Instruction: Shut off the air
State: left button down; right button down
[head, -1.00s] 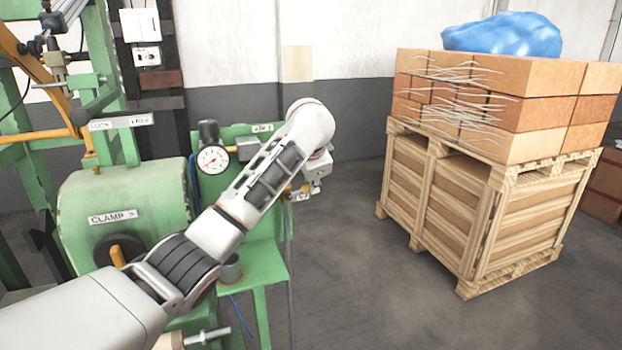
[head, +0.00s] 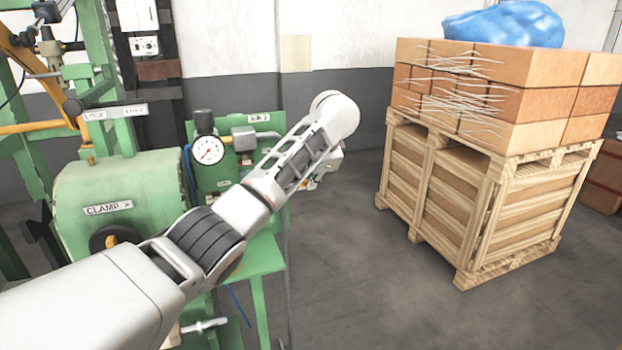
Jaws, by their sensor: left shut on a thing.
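A green panel (head: 268,128) carries a label (head: 258,118) that seems to read AIR, a round pressure gauge (head: 207,150) with a black knob on top, and a grey fitting (head: 243,139). My left arm reaches across the panel, hiding its lower right part. My left gripper (head: 313,184) points down just past the panel's right edge, partly hidden by its own wrist. It is shut on what seems to be the air valve's lever, which is mostly hidden behind the arm. My right gripper is out of view.
A green machine drum marked CLAMP (head: 130,180) stands left, with an orange lever (head: 110,241) below the label. A wooden crate (head: 455,205) bearing brown blocks (head: 500,95) and a blue bundle (head: 505,24) stands right. The floor between is clear.

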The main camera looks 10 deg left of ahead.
pick_arm(q)
jog(key=c, duration=2.3)
grip_release()
jog(key=v, duration=1.2)
